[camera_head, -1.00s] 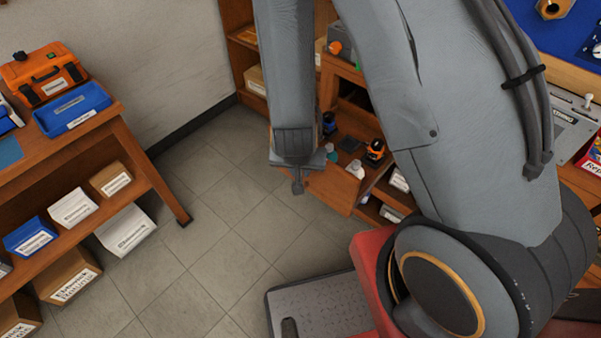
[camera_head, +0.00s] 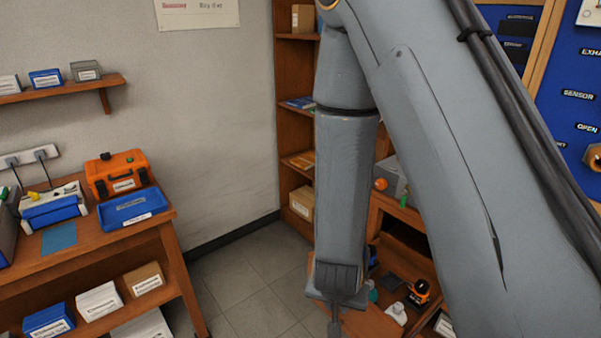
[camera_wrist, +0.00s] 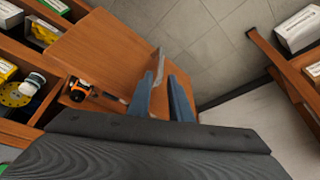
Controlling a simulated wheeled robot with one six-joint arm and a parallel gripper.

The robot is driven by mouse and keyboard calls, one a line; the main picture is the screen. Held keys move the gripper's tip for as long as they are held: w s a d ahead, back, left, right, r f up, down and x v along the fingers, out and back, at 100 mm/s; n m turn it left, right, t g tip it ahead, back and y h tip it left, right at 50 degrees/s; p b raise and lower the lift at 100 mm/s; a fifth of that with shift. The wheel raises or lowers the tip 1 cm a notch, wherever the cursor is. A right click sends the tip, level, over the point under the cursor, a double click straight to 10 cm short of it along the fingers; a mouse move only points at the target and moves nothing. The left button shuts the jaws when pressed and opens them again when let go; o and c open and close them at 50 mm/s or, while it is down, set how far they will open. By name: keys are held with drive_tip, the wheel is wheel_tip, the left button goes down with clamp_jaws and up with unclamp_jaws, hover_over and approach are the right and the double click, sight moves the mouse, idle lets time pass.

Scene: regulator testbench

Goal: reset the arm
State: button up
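My grey arm (camera_head: 345,190) hangs down through the middle of the head view. My gripper (camera_head: 334,322) is at its lower end, seen narrowly and partly cut by the bottom edge. In the wrist view, the two blue-grey fingers of my gripper (camera_wrist: 161,82) stand apart with a gap between them. Nothing is clearly held. The fingers show in front of a wooden surface and the tiled floor.
A wooden bench (camera_head: 160,232) at left bears an orange case (camera_head: 118,175) and a blue tray (camera_head: 135,208). A wooden shelf unit (camera_head: 292,125) stands behind my arm. A blue panel (camera_head: 575,70) is at right. Tiled floor (camera_head: 245,290) between bench and shelves is clear.

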drive_tip(key=s+d+r+n+g, duration=0.1)
drive_tip(key=s+d+r+n, duration=0.1)
drive_tip(key=r, duration=0.7)
drive_tip(key=s+d+r+n+g+y, duration=0.1)
drive_tip(key=s+d+r+n, duration=0.1)
drive_tip(key=d+r, duration=0.3)
wheel_tip(320, 180, up, 4)
drive_tip(key=shift+s+d+r+g, duration=0.2)
drive_tip(key=shift+s+d+g, duration=0.1)
drive_tip(key=shift+s+g, duration=0.15)
